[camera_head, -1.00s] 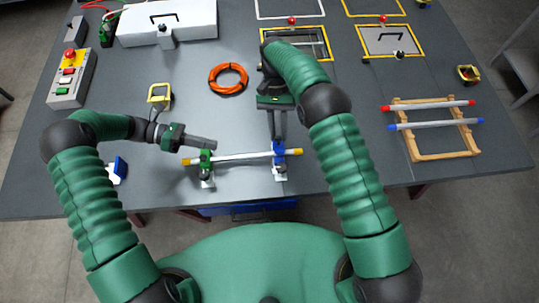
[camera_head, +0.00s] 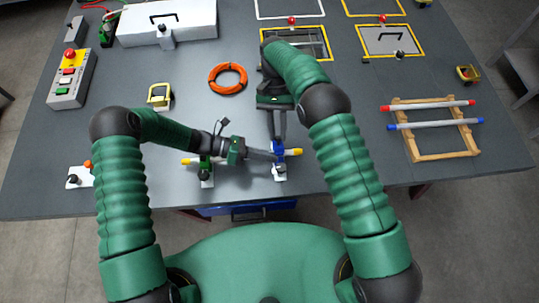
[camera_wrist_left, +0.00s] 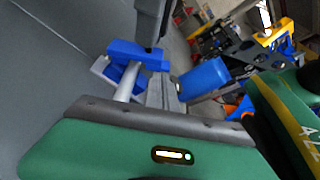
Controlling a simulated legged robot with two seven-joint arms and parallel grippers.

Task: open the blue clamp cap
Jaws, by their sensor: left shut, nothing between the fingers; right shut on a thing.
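A white rod with yellow ends (camera_head: 187,161) lies across two stands, in a green clamp (camera_head: 206,168) at the left and a blue clamp (camera_head: 281,167) at the right. The blue clamp cap (camera_wrist_left: 140,55) also shows in the left wrist view, by the grey rod. My right gripper (camera_head: 278,138) comes down from above, shut on the blue clamp cap as far as I can tell; its dark finger tip meets the blue top. My left gripper (camera_head: 273,156) is shut and empty, its tips close beside the blue clamp. Whether they touch it is unclear.
A wooden rack (camera_head: 435,152) with red- and blue-ended rods stands at the right. A button box (camera_head: 70,88) is at the left. The table's front edge is close to the clamps.

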